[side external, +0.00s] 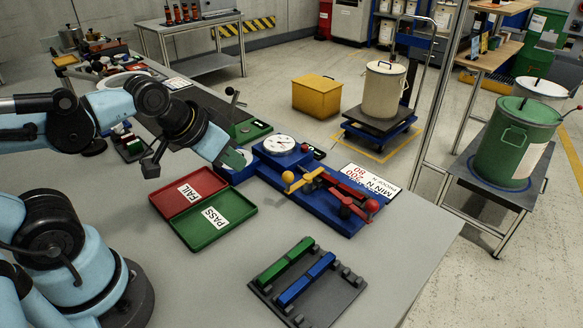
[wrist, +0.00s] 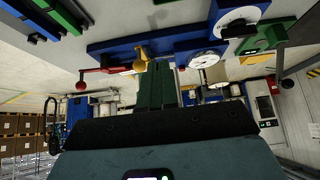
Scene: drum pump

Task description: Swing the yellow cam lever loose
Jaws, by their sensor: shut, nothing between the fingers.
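The yellow cam lever (side external: 305,180) lies on a blue fixture (side external: 335,215) on the bench, with its yellow ball knob (side external: 288,177) toward the left. The knob also shows in the wrist view (wrist: 139,66), just left of my fingertips in the picture. My gripper (side external: 237,161) is shut and empty, left of the knob and apart from it, over the left end of the fixture area. Its green fingers lie side by side in the wrist view (wrist: 157,68). The wrist picture is upside down, and depth between fingers and knob is hard to tell.
A red lever with a red ball (side external: 371,206) sits right of the yellow lever. A round dial gauge (side external: 279,144) stands behind, near my gripper. Red and green trays (side external: 203,206) lie in front left. A dark rack (side external: 308,287) holds green and blue bars. Bare bench lies between.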

